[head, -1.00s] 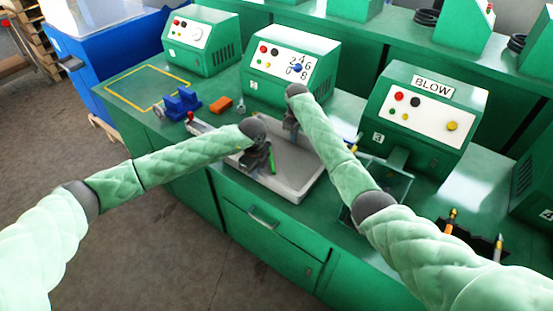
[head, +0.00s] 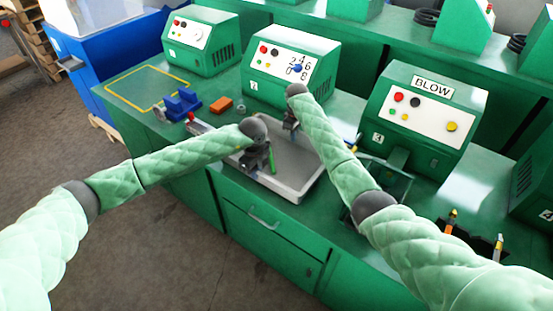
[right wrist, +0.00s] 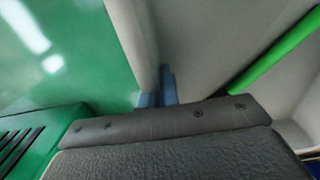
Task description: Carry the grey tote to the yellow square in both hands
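The grey tote (head: 306,163) is a shallow open tray on the green bench, with a green stick-like item (head: 272,161) inside. My left gripper (head: 258,168) is at the tote's near side, pointing down; its fingers are too small to judge. My right gripper (head: 291,128) is at the far side. In the right wrist view its blue-grey fingertips (right wrist: 158,98) sit close together on either side of the tote's wall (right wrist: 142,45), seemingly shut on it.
A blue block fixture (head: 182,103) and an orange block (head: 221,105) lie between tote and square. Green machines (head: 290,68) line the back.

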